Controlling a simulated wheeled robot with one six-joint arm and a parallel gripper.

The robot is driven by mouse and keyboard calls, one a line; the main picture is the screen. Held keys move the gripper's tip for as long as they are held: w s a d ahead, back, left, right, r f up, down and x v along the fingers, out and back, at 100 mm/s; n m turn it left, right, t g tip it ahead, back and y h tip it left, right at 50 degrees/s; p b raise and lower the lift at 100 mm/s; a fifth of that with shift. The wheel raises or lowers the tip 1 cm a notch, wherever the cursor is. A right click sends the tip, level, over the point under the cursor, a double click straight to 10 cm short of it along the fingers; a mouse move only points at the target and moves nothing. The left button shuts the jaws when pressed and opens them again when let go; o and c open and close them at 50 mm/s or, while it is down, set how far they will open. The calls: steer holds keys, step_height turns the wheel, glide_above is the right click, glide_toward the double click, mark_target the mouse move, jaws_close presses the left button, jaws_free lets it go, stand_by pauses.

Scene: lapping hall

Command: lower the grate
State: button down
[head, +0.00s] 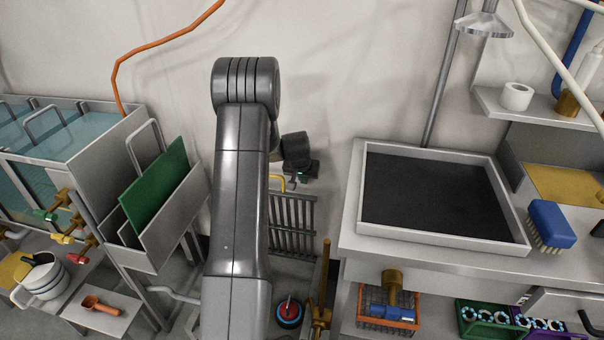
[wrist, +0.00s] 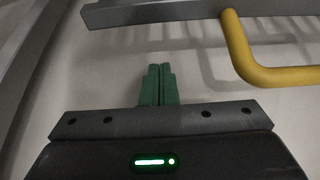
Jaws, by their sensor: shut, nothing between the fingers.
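The grate (head: 292,226), a panel of dark grey bars, stands raised and steep near the wall, between the left stand and the right bench. My arm hides its left part. A yellow bent handle (head: 277,179) shows at its top edge. In the wrist view, the yellow handle (wrist: 250,62) is at the upper right and a grey bar (wrist: 165,12) crosses the top. My gripper (wrist: 160,72) has green fingers, shut together and empty, to the left of the handle and apart from it. In the head view my gripper (head: 306,172) is small, just above the grate.
On the right is a bench with a black-bottomed tray (head: 437,200). An orange wire basket (head: 372,306) is below it. On the left are a rack with a green board (head: 157,188) and blue tanks (head: 70,140). A red and black round object (head: 289,312) sits below the grate.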

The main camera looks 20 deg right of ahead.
steer(key=shift+s+a+f+b, duration=0.2)
steer(key=shift+s+a, duration=0.4)
steer(key=shift+s, duration=0.2)
steer(key=shift+s+a+f+b, duration=0.1)
steer(key=shift+s+a+f, duration=0.05)
steer(key=shift+s+a, duration=0.5)
steer(key=shift+s+d, duration=0.1)
steer(key=shift+f, duration=0.1)
